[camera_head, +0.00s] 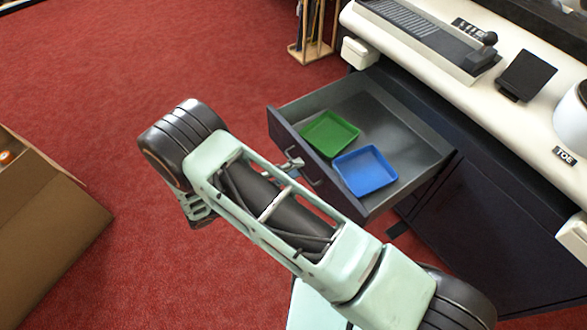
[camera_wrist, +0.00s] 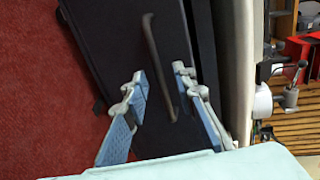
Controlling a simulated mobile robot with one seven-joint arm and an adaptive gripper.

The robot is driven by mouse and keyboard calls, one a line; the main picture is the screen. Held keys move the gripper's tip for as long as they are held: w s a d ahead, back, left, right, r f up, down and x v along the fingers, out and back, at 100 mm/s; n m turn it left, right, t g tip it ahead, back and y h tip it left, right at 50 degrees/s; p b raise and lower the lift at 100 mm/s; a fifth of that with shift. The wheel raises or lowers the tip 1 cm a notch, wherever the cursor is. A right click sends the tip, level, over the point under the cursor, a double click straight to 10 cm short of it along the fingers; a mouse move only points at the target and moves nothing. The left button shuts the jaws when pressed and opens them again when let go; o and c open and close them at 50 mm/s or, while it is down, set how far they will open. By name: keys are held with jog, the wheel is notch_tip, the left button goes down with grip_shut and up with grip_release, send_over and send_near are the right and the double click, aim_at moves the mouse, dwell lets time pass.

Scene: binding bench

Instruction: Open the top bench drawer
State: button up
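The top bench drawer (camera_head: 430,165) is pulled well out from the dark bench in the head view. A green tray (camera_head: 330,134) and a blue tray (camera_head: 364,170) lie inside it. Its dark front (camera_wrist: 110,40) fills the middle of the wrist view, with a bar handle (camera_wrist: 158,60) on it. My gripper (camera_wrist: 160,72) is open, its two blue-grey fingers on either side of the handle's lower part, with gaps visible. In the head view my gripper (camera_head: 292,162) is at the drawer front, partly hidden behind my arm.
The cream bench top (camera_head: 450,85) carries a black keyboard-like device (camera_head: 430,38) and a dark pad (camera_head: 525,74). A cardboard box (camera_head: 45,235) stands on the red carpet at left. A wooden rack (camera_head: 315,35) stands behind. Carpet before the drawer is clear.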

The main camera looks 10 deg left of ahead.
jog(key=v, duration=1.1)
jog(key=shift+s, duration=0.2)
jog(key=shift+a, duration=0.15)
